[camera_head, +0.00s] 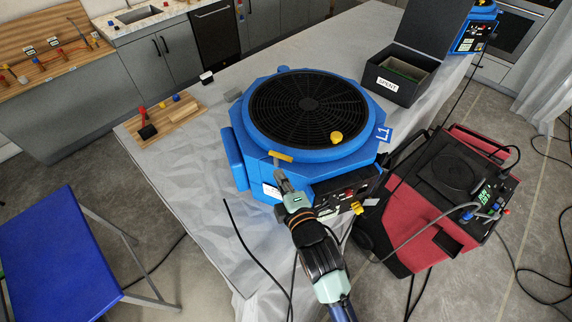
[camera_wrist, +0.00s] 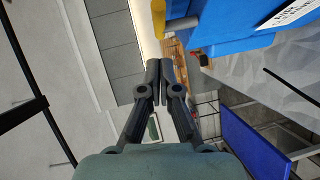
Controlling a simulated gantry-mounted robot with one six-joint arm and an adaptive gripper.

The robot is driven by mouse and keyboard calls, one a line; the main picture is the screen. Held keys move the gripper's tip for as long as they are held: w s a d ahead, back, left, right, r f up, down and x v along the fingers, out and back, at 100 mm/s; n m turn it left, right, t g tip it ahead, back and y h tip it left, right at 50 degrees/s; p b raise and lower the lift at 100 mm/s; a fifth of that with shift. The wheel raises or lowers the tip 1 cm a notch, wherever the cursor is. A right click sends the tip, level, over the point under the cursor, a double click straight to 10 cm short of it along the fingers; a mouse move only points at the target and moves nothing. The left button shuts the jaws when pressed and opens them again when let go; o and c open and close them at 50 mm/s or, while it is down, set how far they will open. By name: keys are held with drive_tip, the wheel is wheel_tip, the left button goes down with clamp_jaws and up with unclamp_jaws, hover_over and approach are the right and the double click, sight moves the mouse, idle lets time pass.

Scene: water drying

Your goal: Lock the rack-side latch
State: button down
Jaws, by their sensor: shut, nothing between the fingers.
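A blue octagonal drying unit (camera_head: 237,130) with a round black grille and an "L1" label sits on the grey table. A short yellow latch bar (camera_head: 281,156) is on its near top edge; I cannot tell for certain that it is the rack-side latch. My gripper (camera_head: 277,168) is shut and empty, its fingertips just below the bar. In the wrist view the shut fingertips (camera_wrist: 160,69) point toward the yellow bar (camera_wrist: 158,16), with a small apparent gap. The blue body (camera_wrist: 225,25) is to the right there. Whether the latch is locked cannot be told.
A yellow knob (camera_head: 336,137) sits on the grille. A red and black machine (camera_head: 440,185) with hoses stands at the right. A black open box labelled "SPENT" (camera_head: 393,88) is behind. A wooden board (camera_head: 165,122) with small parts lies left. Black cables hang near my arm.

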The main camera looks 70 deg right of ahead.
sight(281, 158)
drive_tip(key=shift+d+f+p, duration=0.2)
drive_tip(key=shift+d+f, duration=0.05)
drive_tip(key=shift+d, duration=0.85)
drive_tip(key=shift+d+f+p, duration=0.15)
drive_tip(key=shift+d+f, duration=0.05)
drive_tip(key=shift+d, duration=0.85)
